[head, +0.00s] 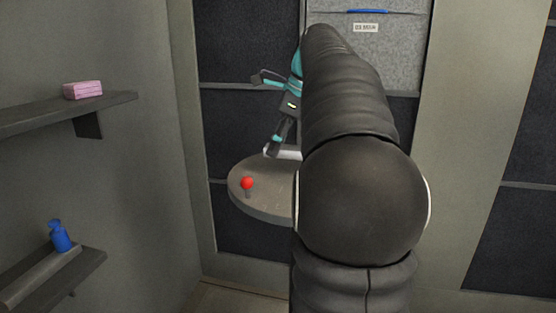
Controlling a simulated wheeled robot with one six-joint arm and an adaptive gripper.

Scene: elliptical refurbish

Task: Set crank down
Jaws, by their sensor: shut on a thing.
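My gripper (272,149) points down at the back of a round grey table (262,207), with its fingertips at a pale metallic piece (284,153). This piece seems to be part of the crank, and the gripper is shut on it. My arm hides its right part, and I cannot tell whether it touches the tabletop. A red ball knob (247,183) on a short stem shows over the table's left part, to the left of and below the fingertips. I cannot tell whether the knob belongs to the held piece.
My arm covers the table's right side. The visible front of the tabletop is bare. On the left wall, an upper shelf (30,117) holds a pink block (83,90) and a lower shelf (85,266) holds a blue bottle (60,237). A grey panelled wall stands behind.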

